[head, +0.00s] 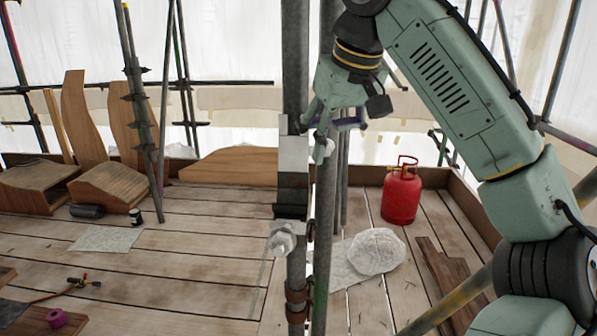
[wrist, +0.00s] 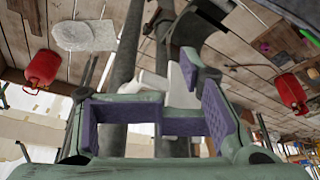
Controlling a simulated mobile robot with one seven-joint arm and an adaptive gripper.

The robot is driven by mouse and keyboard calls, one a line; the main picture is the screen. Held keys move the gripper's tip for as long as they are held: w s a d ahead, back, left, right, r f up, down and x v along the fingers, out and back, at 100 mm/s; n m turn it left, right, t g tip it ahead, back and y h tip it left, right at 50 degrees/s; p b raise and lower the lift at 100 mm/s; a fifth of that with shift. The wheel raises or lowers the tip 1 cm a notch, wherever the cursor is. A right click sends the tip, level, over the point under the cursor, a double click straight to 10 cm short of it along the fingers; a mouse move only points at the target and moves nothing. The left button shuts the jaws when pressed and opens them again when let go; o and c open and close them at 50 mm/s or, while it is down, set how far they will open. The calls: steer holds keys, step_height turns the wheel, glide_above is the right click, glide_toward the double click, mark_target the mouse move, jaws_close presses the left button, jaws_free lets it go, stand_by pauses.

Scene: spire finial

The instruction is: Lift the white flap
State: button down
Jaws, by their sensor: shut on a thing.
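The white flap (head: 293,156) is a small pale plate on the upright scaffold pole, above a dark grey band (head: 292,198). My gripper (head: 320,137) is at the flap's right edge, reaching down from the upper right. In the wrist view, pale white pieces (wrist: 187,70) show just beyond the purple finger pads of my gripper (wrist: 163,118). My gripper is shut on the white flap, though the contact itself is mostly hidden behind the fingers. I cannot tell from the pictures whether the flap is raised.
Upright scaffold poles (head: 325,215) stand close beside my gripper. A clamp with a pale round end (head: 282,240) sticks out lower down. A red gas bottle (head: 401,193) and a whitish bag (head: 375,252) rest on the plank floor (head: 200,268). Curved wooden pieces (head: 122,187) lie at left.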

steer(key=shift+s+r, duration=0.15)
steer(key=shift+r, duration=0.75)
steer(key=shift+s+r, duration=0.15)
steer(key=shift+r, duration=0.75)
